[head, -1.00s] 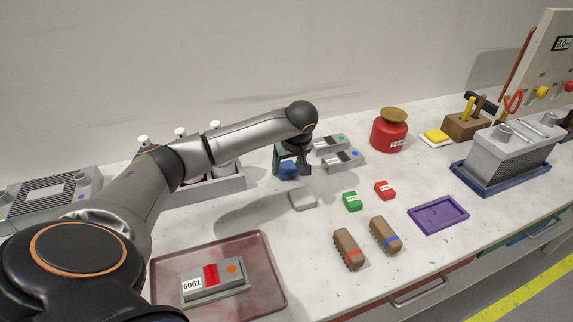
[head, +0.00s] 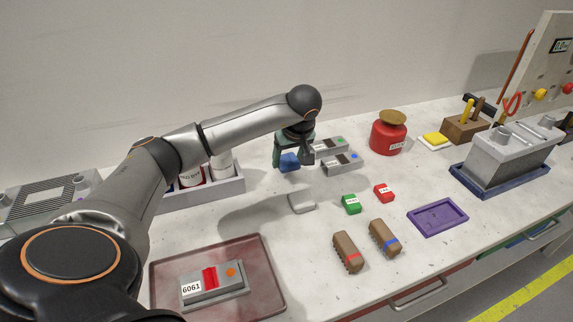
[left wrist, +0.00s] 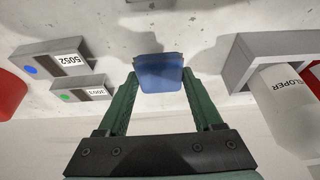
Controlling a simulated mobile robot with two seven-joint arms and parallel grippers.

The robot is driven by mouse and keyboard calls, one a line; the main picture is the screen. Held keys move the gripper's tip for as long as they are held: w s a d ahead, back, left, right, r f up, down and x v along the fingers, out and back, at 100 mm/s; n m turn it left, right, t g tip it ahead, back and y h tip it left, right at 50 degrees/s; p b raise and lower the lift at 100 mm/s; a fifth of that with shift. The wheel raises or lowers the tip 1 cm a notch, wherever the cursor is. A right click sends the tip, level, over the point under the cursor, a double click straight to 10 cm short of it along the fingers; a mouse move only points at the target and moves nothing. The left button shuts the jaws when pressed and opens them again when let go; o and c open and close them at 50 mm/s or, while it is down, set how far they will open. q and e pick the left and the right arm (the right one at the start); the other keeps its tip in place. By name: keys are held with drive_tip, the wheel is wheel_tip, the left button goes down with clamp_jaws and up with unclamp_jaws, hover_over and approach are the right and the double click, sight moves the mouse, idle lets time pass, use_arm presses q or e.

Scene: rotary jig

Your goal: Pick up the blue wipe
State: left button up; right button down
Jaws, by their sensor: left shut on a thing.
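The blue wipe (head: 289,163) is a small folded blue piece toward the back of the bench, left of the grey labelled blocks. My left gripper (head: 294,158) is shut on it, with the wipe between the green fingers. In the left wrist view the wipe (left wrist: 161,73) sits between the two fingertips (left wrist: 160,80), and it appears a little above the bench top. The gripper and wrist hide part of the wipe in the head view. My right gripper is not in view.
Two grey labelled blocks (head: 342,162) stand close to the right of the gripper. A grey bin with bottles (head: 228,188) is to the left. A light grey block (head: 302,202) lies in front. Green (head: 351,204) and red (head: 383,193) blocks lie to the front right.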

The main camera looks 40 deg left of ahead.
use_arm(q)
drive_tip(key=s+d+r+p, duration=0.1)
drive_tip(key=s+d+r, duration=0.5)
drive_tip(key=d, duration=0.5)
drive_tip(key=shift+d+r, duration=0.2)
drive_tip(key=shift+r, duration=1.05)
